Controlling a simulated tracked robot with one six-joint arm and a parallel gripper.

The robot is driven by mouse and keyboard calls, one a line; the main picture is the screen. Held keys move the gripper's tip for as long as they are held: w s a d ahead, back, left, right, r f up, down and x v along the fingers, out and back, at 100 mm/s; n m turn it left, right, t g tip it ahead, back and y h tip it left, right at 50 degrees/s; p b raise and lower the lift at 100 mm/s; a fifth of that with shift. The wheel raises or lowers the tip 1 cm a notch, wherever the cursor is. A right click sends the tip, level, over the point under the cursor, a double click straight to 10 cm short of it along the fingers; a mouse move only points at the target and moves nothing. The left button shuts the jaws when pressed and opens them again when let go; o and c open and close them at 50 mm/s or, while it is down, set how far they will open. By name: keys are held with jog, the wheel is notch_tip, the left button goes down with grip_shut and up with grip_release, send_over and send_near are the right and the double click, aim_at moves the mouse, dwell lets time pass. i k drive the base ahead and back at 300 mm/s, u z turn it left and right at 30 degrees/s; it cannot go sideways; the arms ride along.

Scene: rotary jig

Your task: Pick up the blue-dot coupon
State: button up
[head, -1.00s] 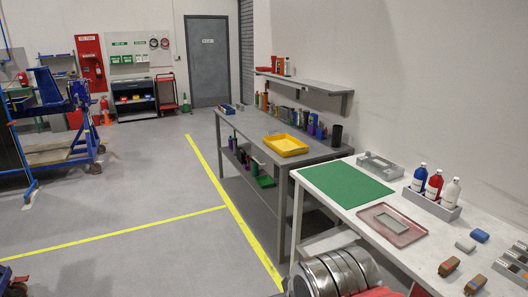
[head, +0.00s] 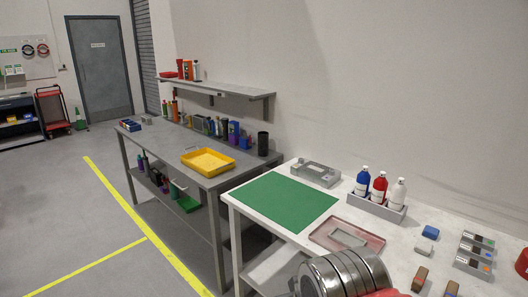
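At the right of the white bench (head: 275,228) lie several small grey pieces with coloured marks (head: 473,263). The marks are too small to tell for sure which one is the blue-dot coupon. A shallow reddish tray (head: 322,236) with a grey plate in it lies at the front of the bench. Silver ringed parts of my own arm cover the bench's front edge at the bottom. My gripper is not in view.
A green mat (head: 285,203) lies on the bench's left part. A grey fixture (head: 316,174) and a rack (head: 374,206) of blue, red and white bottles stand behind. Blue (head: 431,231) and brown (head: 420,279) blocks lie near the coupons. A yellow tray (head: 208,162) sits on the farther bench.

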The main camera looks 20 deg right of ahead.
aim_at(486, 256)
jog(key=z, duration=0.4)
jog(key=i, duration=0.55)
jog(key=z, duration=0.7)
jog(key=i, duration=0.7)
jog(key=z, duration=0.3)
